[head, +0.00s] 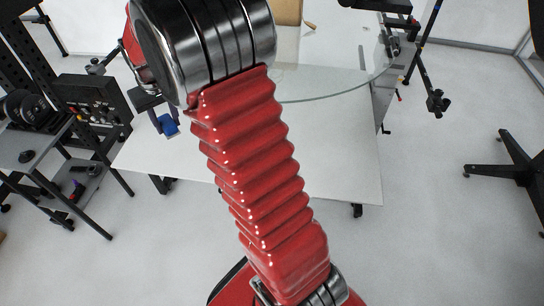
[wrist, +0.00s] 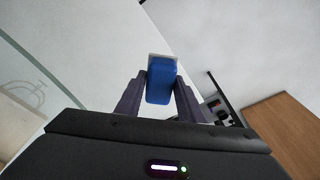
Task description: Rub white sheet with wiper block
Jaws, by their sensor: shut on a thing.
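My gripper (wrist: 161,84) is shut on a blue wiper block (wrist: 160,86) with a pale grey-white pad along its far edge. In the head view my gripper (head: 166,112) and the blue block (head: 169,127) show left of my red arm, over the left part of a white flat surface (head: 330,150). This white surface also shows in the wrist view (wrist: 100,45). I cannot tell a separate white sheet from the table top, nor whether the block touches the surface. My arm hides part of the surface.
A round glass disc (head: 340,84) lies over the far side of the white surface, with a tan piece (head: 286,10) at the back. A dark rack with equipment (head: 92,105) stands at left. A black stand (head: 424,75) and a chair base (head: 515,165) are at right.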

